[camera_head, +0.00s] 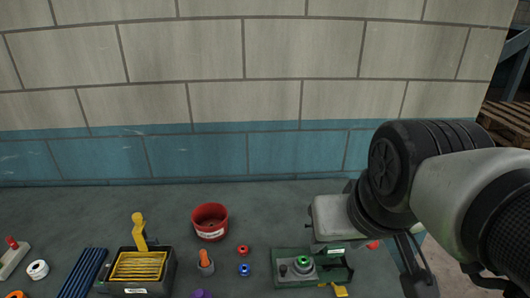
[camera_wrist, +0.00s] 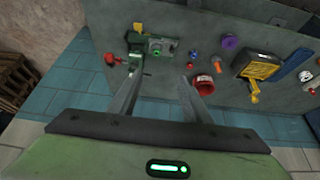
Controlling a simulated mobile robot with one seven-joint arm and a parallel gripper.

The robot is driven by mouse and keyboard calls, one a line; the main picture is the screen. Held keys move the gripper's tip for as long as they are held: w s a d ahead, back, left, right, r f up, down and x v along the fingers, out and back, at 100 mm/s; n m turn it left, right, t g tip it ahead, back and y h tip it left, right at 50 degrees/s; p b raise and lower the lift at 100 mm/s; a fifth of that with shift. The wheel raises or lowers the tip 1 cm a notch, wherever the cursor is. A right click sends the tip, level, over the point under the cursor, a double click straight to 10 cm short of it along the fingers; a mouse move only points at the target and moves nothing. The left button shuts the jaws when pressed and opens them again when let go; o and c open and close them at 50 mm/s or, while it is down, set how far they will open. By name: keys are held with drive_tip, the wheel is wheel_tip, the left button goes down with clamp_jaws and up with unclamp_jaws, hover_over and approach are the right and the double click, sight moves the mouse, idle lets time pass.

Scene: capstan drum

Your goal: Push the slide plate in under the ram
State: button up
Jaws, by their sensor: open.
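The slide plate appears to be the flat grey-green plate (camera_head: 328,274) at the front right of the bench, carrying a green ring (camera_head: 304,263) and a dark knob. It also shows in the wrist view (camera_wrist: 167,46). The ram itself is not clear. My gripper (camera_wrist: 160,77) is open and empty in the wrist view, its two fingers apart, pointing toward the bench. Contact with the plate does not show.
Further left are a yellow slatted tray (camera_head: 140,268), dark blue bars (camera_head: 83,275) and a white roll (camera_head: 38,269). A block wall closes the back.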

drive_tip(key=shift+c, duration=0.9)
drive_tip(key=m+g+b, duration=0.3)
drive_tip(key=g+b, duration=0.3)
drive_tip(key=b, duration=0.1)
hover_over(284, 267)
wheel_tip(284, 267, down, 14)
wheel_tip(284, 267, down, 17)
drive_tip(key=shift+a+f+b, duration=0.1)
drive_tip(key=shift+b, duration=1.05)
drive_tip(key=shift+c, duration=0.2)
clamp_jaws()
